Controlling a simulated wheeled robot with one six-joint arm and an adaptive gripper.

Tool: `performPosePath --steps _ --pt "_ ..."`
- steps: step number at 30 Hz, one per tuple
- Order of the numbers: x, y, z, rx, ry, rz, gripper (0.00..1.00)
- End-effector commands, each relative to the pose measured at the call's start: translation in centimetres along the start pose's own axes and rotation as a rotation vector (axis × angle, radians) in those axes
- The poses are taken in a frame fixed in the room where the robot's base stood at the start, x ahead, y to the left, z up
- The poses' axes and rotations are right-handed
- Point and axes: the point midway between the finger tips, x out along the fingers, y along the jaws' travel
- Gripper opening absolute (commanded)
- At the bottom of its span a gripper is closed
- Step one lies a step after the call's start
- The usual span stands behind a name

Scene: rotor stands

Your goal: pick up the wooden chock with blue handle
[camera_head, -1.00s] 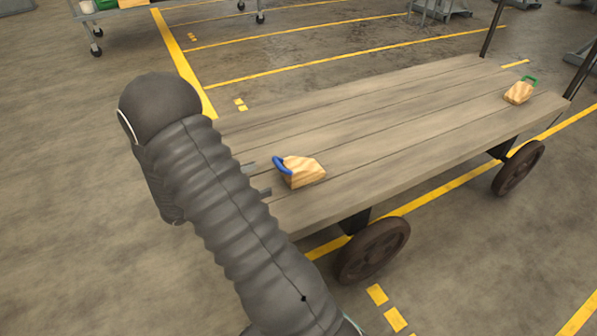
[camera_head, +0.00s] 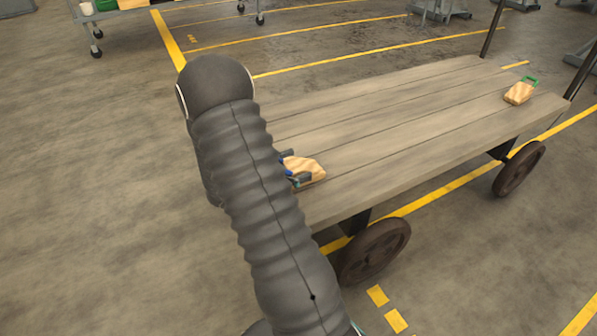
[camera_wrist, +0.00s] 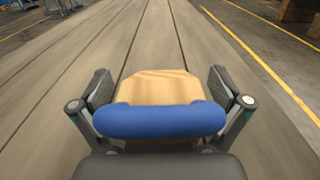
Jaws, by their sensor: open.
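The wooden chock with blue handle (camera_head: 307,167) rests on the near-left part of the plank cart bed (camera_head: 400,125). In the wrist view its pale wooden body (camera_wrist: 160,87) and thick blue handle (camera_wrist: 160,120) lie centred between my fingers. My gripper (camera_wrist: 160,95) is open, one finger on each side of the chock, with gaps beside the wood. In the head view my gripper (camera_head: 292,168) shows only in part at the chock's left end; my arm hides the rest of it and most of the handle.
A second wooden chock with a green handle (camera_head: 520,92) sits at the far right of the cart bed. Dark upright posts (camera_head: 493,28) stand at that end. The planks between the chocks are clear. A wheeled metal rack (camera_head: 165,12) stands at the back left.

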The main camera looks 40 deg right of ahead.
Motion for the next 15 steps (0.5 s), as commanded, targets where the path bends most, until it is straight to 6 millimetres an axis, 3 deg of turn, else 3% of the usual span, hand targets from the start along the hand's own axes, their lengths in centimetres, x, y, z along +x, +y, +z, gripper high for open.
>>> performPosePath --steps 7,15 --pt "0.16 -0.01 0.01 0.0 0.0 0.0 1.0" --pt "0.15 -0.01 0.01 0.0 0.0 0.0 0.33"
